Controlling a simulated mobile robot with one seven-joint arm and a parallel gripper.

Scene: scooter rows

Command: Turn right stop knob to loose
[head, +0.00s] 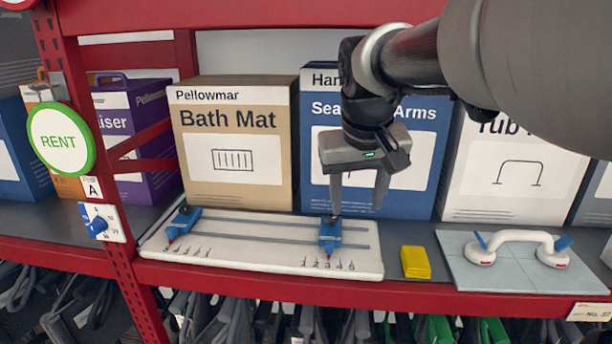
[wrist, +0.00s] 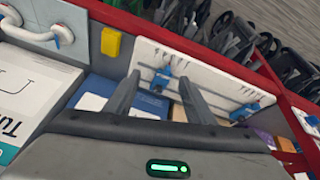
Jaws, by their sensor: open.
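A white board (head: 260,254) with two grey rails and printed number scales lies on the red shelf. The blue right stop (head: 330,236) sits on the rails near the board's right end, above the numbers; its small knob is partly hidden behind my finger. The left stop (head: 184,222) sits at the board's left end. My gripper (head: 357,208) is open and empty, pointing down, with its left finger overlapping the right stop's top; I cannot tell whether they touch. In the wrist view the right stop (wrist: 162,76) shows between and beyond my fingers (wrist: 158,84).
A yellow block (head: 415,262) and a white suction handle (head: 515,240) on a grey tile stand to the right. Boxes, among them the Bath Mat box (head: 236,140), line the back close behind the board. A red post with a blue dial (head: 97,222) stands at left.

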